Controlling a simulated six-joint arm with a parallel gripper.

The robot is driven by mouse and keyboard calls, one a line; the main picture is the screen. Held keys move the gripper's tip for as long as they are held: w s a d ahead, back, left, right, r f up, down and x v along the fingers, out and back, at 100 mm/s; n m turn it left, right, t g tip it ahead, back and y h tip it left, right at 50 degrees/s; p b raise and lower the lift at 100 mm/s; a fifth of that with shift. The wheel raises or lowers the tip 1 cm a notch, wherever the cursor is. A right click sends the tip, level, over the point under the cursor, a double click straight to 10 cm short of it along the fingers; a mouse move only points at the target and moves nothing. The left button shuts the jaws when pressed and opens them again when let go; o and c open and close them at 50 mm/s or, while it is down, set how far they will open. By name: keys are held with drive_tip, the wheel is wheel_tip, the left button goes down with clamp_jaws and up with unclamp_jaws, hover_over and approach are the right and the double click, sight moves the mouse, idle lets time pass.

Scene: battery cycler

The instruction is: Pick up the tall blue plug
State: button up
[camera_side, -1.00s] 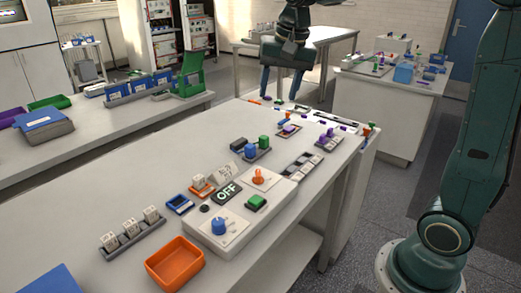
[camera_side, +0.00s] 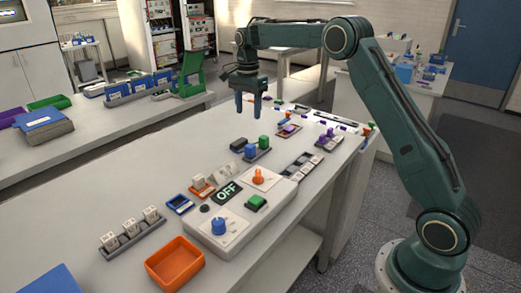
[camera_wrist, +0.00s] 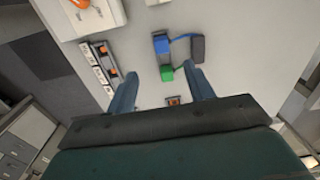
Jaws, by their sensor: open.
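The blue plug (camera_side: 250,150) stands on a small grey holder (camera_side: 262,155) beside a green plug (camera_side: 264,141), near the back of the control box. In the wrist view the blue plug (camera_wrist: 160,43) shows above the green one (camera_wrist: 166,73). My gripper (camera_side: 248,116) is open and empty, above the bench and up from the plugs in the side view. In the wrist view the green plug lies between my fingertips (camera_wrist: 162,73), and the blue plug lies just beyond them.
A dark block (camera_side: 238,145) lies close left of the plugs. The control box (camera_side: 236,212) has an OFF sign, an orange knob (camera_side: 258,177) and a blue knob (camera_side: 219,226). An orange tray (camera_side: 175,265) is at the front. The bench left of the dark block is clear.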

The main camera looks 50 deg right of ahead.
sight(250, 145)
drive_tip(key=shift+w+d+f, duration=0.15)
drive_tip(key=shift+f, duration=2.25)
drive_tip(key=shift+w+d+f, duration=0.1)
drive_tip(key=shift+f, duration=2.25)
drive_tip(key=shift+f, duration=0.1)
drive_tip(key=shift+s+d+f, duration=0.1)
drive_tip(key=shift+f, duration=1.15)
drive_tip(key=shift+d+f, duration=0.1)
drive_tip(key=shift+f, duration=1.15)
drive_tip(key=c, duration=1.1)
